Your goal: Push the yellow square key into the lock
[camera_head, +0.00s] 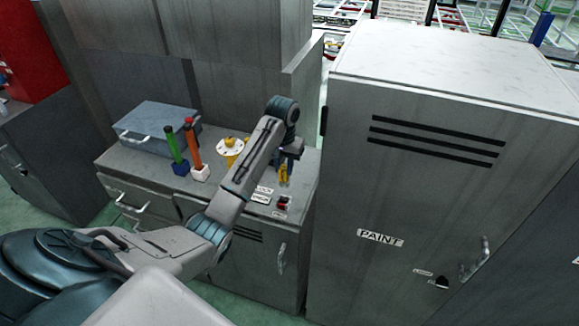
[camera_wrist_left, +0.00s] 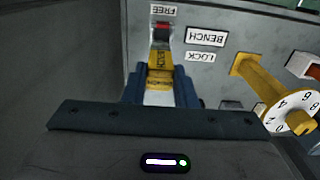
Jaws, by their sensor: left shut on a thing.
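The yellow key (camera_wrist_left: 160,78), marked BENCH, is between the two blue fingers of my left gripper (camera_wrist_left: 159,93) in the left wrist view. The gripper is shut on it. The key's far end points at the small black and red lock (camera_wrist_left: 162,32), under the FREE label; I cannot tell if it touches or enters it. In the head view the left gripper (camera_head: 287,158) is above the bench top at its right part, with the yellow key (camera_head: 283,176) below it and the red lock (camera_head: 284,203) just in front. My right gripper is not in view.
BENCH (camera_wrist_left: 205,37) and LOCK (camera_wrist_left: 200,57) labels lie beside the lock. A yellow dial post (camera_head: 230,150), green (camera_head: 175,145) and orange (camera_head: 192,140) handles and a grey box (camera_head: 157,128) stand to the left. A tall PAINT cabinet (camera_head: 400,190) rises close on the right.

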